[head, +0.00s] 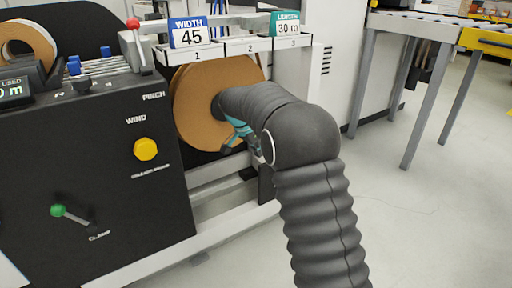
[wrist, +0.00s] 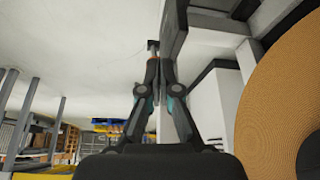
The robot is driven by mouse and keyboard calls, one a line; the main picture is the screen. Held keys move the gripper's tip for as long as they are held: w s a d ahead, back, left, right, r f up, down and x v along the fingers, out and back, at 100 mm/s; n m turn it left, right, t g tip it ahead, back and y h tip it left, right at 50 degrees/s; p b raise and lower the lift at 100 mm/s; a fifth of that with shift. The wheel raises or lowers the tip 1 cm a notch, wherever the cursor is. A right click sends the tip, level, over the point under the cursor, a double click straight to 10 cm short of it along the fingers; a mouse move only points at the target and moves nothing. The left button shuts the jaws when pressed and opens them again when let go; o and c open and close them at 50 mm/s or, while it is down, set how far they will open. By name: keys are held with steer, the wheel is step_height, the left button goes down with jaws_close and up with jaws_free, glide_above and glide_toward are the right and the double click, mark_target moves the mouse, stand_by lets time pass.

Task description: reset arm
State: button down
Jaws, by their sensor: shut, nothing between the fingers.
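My arm, in a black ribbed sleeve, reaches up from the bottom of the head view and bends left toward the machine. My gripper (head: 229,149), with teal parts, is beside the large brown roll (head: 196,108) on the machine's front. In the wrist view the gripper's fingers (wrist: 153,48) come together at the tips with nothing between them. The roll (wrist: 285,95) stands at the right of that view, apart from the fingers. Part of the roll is hidden behind my arm in the head view.
The black machine panel (head: 95,180) has a green-knobbed lever (head: 58,211) and a yellow knob (head: 146,149). A red-knobbed lever (head: 134,24) and a WIDTH 45 sign (head: 189,33) stand above. A roller conveyor (head: 420,24) is at the right. The floor (head: 420,220) there is clear.

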steer(key=s+f+n+g+y, duration=0.2)
steer(key=s+f+n, duration=0.1)
steer(key=s+n, duration=0.65)
steer(key=s+d+r+t+p, duration=0.1)
steer(key=s+d+r+p, duration=0.1)
steer(key=s+r, duration=0.4)
steer(key=s+d+r+t+y+p, duration=0.1)
steer(key=s+r, duration=0.5)
steer(key=s, duration=1)
steer(key=s+d+r+t+y+p, duration=0.1)
steer(key=s+d+r+t+p, duration=0.1)
steer(key=s+d+r+p, duration=0.2)
steer(key=s+r+n+p, duration=0.1)
steer(key=s+r, duration=0.2)
steer(key=s, duration=0.5)
steer(key=shift+d+t+p, duration=0.3)
